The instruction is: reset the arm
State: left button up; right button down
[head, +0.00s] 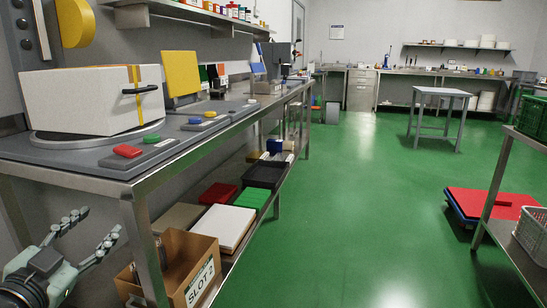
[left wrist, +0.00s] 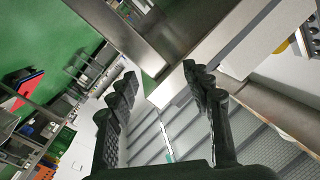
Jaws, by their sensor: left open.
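My left gripper (head: 93,230) is at the lower left of the head view. It is low, in front of the steel workbench (head: 140,185), with its two fingers spread wide and nothing between them. In the left wrist view its fingers (left wrist: 160,85) also stand apart and empty. The wrist view is tilted and shows steel surfaces and the green floor beyond the fingers. My right gripper is not in view.
A white box with an orange band (head: 90,100) sits on a round plate on the bench. A cardboard box marked SLOT (head: 190,285) stands below, close to my left gripper. The green floor (head: 340,210) in the middle is clear.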

pick_arm(q)
jog(key=s+f+n+g+y, duration=0.25)
jog(key=s+f, duration=0.25)
jog(key=f, duration=0.4)
jog(key=s+f+n+g+y, duration=0.2)
jog(key=s+f+g, duration=0.2)
jog(key=f, duration=0.4)
jog(key=s+d+f+g+h, duration=0.2)
jog(key=s+d+f+g, duration=0.55)
jog(key=s+f, duration=0.45)
notch_tip(320, 180, down, 9)
jog(key=s+a+g+p, duration=0.1)
jog(key=p, duration=0.4)
jog(key=shift+s+r+n, duration=0.15)
jog(key=shift+s+n, duration=0.05)
jog(key=shift+n, duration=0.25)
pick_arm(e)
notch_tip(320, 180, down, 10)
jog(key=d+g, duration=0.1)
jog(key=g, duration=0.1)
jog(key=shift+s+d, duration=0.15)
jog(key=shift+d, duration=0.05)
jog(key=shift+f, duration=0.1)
